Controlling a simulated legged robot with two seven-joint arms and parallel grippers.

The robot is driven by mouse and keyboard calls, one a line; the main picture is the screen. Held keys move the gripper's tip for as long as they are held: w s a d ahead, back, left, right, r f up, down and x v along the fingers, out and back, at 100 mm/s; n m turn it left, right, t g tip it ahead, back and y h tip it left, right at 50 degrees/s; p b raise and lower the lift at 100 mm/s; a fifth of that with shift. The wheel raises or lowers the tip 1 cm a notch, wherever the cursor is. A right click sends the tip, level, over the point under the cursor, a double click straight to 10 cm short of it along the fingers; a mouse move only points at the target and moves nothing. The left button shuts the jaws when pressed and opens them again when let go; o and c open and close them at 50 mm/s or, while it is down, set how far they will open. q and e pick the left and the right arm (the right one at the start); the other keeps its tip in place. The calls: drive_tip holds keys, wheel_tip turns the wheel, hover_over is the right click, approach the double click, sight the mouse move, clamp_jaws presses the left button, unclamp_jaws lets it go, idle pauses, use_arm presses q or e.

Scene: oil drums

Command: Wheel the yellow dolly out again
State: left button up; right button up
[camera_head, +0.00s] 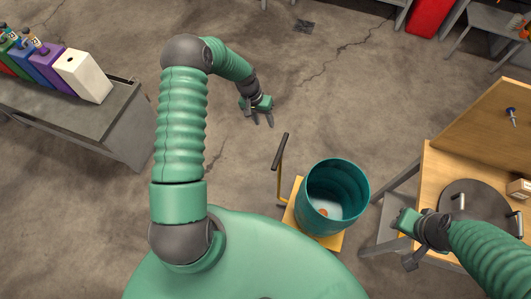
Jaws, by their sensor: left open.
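The yellow dolly (333,242) stands on the concrete floor just ahead of my body, right of the picture's middle. A teal open-topped drum (338,200) stands on it and hides most of its deck. A small orange thing (323,212) lies inside the drum. The dolly's upright handle, with a dark grip bar (280,151), rises at its left side. My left gripper (263,122) is open and empty, above and left of the handle, apart from it. My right gripper (404,242) is by the left edge of the wooden table; its jaw opening is unclear.
The wooden table (434,172) stands close right of the drum, with a round dark lid (474,207) with handles on it. A grey bench (115,118) with coloured canisters (60,70) is at the left. Floor beyond the dolly is clear. A red object (428,15) stands at the back right.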

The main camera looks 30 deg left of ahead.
use_arm(q)
drive_tip(key=shift+s+a+r, duration=0.1)
drive_tip(key=shift+a+r, duration=0.25)
drive_tip(key=shift+r, duration=0.2)
use_arm(e)
drive_tip(key=shift+s+a+r, duration=0.1)
drive_tip(key=shift+a+r, duration=0.15)
drive_tip(key=shift+r, duration=0.2)
use_arm(q)
drive_tip(key=shift+d, duration=0.1)
use_arm(e)
drive_tip(key=shift+d+f, duration=0.1)
use_arm(q)
drive_tip(key=b+v, duration=0.4)
drive_tip(key=v, duration=1.2)
drive_tip(key=shift+r, duration=0.35)
use_arm(e)
drive_tip(key=x, duration=0.2)
drive_tip(key=s+x, duration=0.1)
drive_tip(key=x, duration=0.1)
drive_tip(key=shift+w, duration=0.1)
drive_tip(key=shift+f, duration=0.1)
